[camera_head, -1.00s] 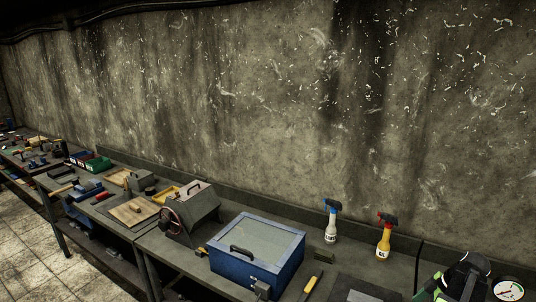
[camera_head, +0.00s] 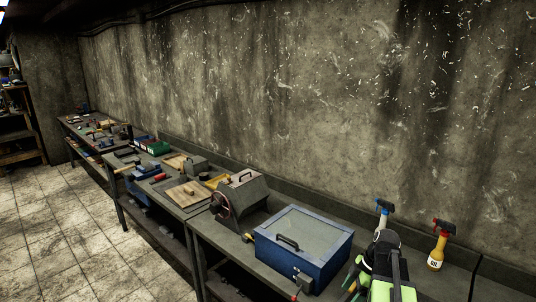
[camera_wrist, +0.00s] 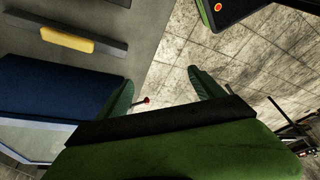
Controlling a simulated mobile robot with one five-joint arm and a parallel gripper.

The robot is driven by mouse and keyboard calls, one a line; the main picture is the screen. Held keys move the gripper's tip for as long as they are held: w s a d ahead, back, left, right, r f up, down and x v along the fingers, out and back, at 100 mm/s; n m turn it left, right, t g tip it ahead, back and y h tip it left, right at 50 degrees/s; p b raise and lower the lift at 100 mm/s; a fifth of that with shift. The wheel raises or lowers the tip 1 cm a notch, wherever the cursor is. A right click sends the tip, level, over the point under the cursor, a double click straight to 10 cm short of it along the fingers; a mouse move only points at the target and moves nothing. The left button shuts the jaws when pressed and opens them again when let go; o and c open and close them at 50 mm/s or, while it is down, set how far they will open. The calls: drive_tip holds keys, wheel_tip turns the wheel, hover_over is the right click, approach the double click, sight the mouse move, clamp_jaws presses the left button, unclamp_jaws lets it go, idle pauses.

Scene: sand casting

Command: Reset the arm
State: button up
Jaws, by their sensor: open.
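My gripper (camera_wrist: 160,78) shows in the wrist view with its two green fingers spread apart and nothing between them. Tiled floor and the bench edge lie beyond the fingers. In the head view my green and black arm (camera_head: 385,262) rises at the lower right, in front of the bench, beside the blue box.
A blue glass-topped box (camera_head: 304,247) stands on the bench, also at left in the wrist view (camera_wrist: 60,88). Two spray bottles (camera_head: 437,247) (camera_head: 383,212) stand behind my arm. A grey crank machine (camera_head: 240,200) stands left. Floor at left (camera_head: 70,240) is clear.

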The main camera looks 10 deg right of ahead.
drive_tip(key=a+f+m+h+b, duration=0.1)
drive_tip(key=a+m, duration=0.6)
drive_tip(key=a, duration=0.5)
drive_tip(key=w+a+f+m+g+h, duration=0.1)
drive_tip(key=a+m, duration=0.5)
drive_tip(key=a, duration=0.6)
drive_tip(key=shift+w+a+f+m+h+b, duration=0.15)
drive_tip(key=shift+a+f+m+h+b, duration=0.25)
drive_tip(key=shift+f+h, duration=0.4)
